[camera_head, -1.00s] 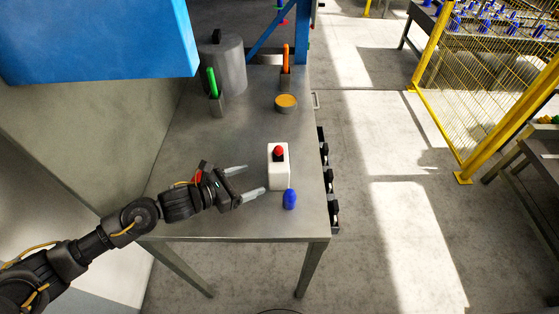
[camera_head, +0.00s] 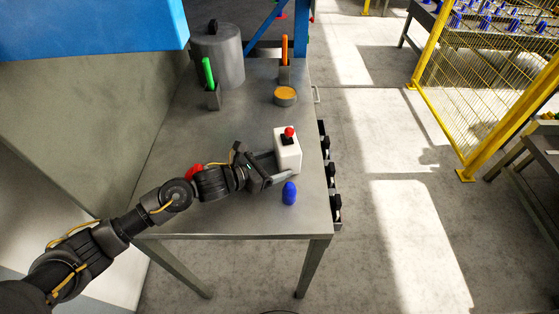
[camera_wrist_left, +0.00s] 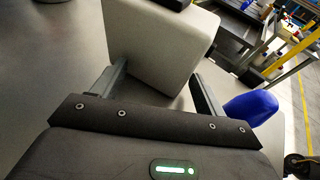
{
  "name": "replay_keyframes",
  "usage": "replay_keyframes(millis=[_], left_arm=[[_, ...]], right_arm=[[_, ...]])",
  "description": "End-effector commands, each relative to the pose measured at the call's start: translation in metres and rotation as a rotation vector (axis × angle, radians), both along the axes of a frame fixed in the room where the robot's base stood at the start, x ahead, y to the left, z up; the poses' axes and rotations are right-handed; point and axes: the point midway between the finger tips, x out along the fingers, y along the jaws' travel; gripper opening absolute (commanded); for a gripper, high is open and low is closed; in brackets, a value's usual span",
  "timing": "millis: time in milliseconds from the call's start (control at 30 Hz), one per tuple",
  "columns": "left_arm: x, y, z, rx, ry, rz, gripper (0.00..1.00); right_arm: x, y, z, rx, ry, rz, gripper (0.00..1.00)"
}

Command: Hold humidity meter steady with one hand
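The humidity meter looks to be the white box (camera_head: 288,155) with a black and red top, near the table's right edge in the head view. It looks slightly turned. In the left wrist view the white box (camera_wrist_left: 158,45) fills the upper middle, its top cut off by the frame. My left gripper (camera_head: 274,172) is at its near left side, fingers apart. In the wrist view the fingers (camera_wrist_left: 160,93) stand at either side of the box's near lower corner. The left finger seems to touch it; contact on the right is unclear. My right gripper is not in view.
A blue bobbin-like object (camera_head: 289,193) stands close by on the metal table (camera_head: 215,140); it shows beside the right finger (camera_wrist_left: 250,108). Farther back are an orange-topped round tin (camera_head: 285,96), green (camera_head: 208,72) and orange (camera_head: 285,50) tools in holders, and a grey canister (camera_head: 218,58).

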Motion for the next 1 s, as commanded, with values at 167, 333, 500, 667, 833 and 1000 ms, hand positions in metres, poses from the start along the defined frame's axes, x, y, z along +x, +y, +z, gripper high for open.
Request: replay_keyframes(millis=[167,333,500,667,833,1000], left_arm=[[-0.0001,-0.0004,0.0004,0.000,0.000,-0.001,0.73],[0.0001,-0.0003,0.0006,-0.001,-0.001,0.000,0.57],[0.0001,-0.0003,0.0007,-0.001,-0.001,0.000,0.35],[0.0002,-0.0003,0.0007,-0.001,-0.001,0.000,0.14],[0.0002,-0.0002,0.0009,-0.001,-0.001,0.000,0.00],[0.0001,-0.0002,0.0008,-0.001,-0.001,0.000,0.02]], right_arm=[[0.0001,0.0000,0.0002,0.000,0.000,0.000,0.36],[0.0006,0.0000,0.0003,0.000,0.000,0.000,0.36],[0.0015,0.0000,0.0002,0.000,-0.001,0.000,0.36],[0.0021,0.0001,0.0002,-0.001,-0.002,0.000,0.36],[0.0026,-0.0001,0.0002,0.000,-0.003,0.000,0.36],[0.0026,0.0001,0.0002,0.000,-0.003,0.000,0.36]])
